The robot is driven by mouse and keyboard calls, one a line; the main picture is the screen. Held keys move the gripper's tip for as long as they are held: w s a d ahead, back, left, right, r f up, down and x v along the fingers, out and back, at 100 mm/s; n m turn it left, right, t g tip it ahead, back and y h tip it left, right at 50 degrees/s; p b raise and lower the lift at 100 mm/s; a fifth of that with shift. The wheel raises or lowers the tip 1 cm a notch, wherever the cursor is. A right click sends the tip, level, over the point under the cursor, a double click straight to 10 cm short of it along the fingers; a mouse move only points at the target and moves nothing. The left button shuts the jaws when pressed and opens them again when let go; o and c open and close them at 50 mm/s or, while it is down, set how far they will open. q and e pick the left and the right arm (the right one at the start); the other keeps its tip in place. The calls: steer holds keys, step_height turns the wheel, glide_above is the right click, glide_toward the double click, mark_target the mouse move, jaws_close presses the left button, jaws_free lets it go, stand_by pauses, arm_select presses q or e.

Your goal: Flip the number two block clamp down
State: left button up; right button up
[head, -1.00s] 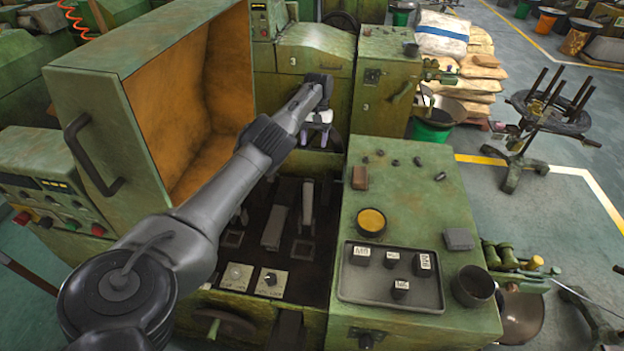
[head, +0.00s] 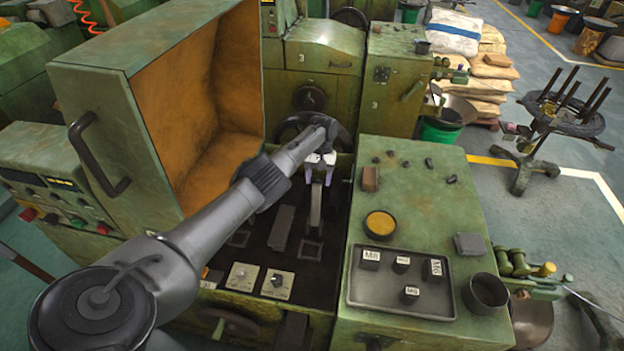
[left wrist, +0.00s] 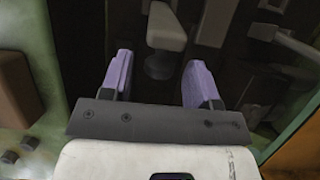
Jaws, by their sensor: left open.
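Two grey clamps sit in the dark machine bay. The right clamp (head: 316,208) rises below my left gripper (head: 318,172); the left clamp (head: 281,228) looks lower and flatter. I see no number on either. My left gripper is open and empty, pointing down over the right clamp. In the left wrist view, the light grey head of a clamp (left wrist: 166,27) lies ahead, between the two purple fingertips of the gripper (left wrist: 160,85), with a gap on both sides and no visible contact. Another grey bar (left wrist: 284,40) lies to the right. My right gripper is out of view.
The raised green cover (head: 110,120) with its orange inside stands left of the bay. A green cabinet top (head: 430,210) with a tray (head: 420,303) of marked blocks borders the bay on the right. A handwheel (head: 300,125) is behind the gripper.

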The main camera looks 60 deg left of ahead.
arm_select(q)
steer(key=shift+d+f, duration=0.1)
steer(key=shift+f, duration=0.15)
jaws_close()
stand_by(0.5)
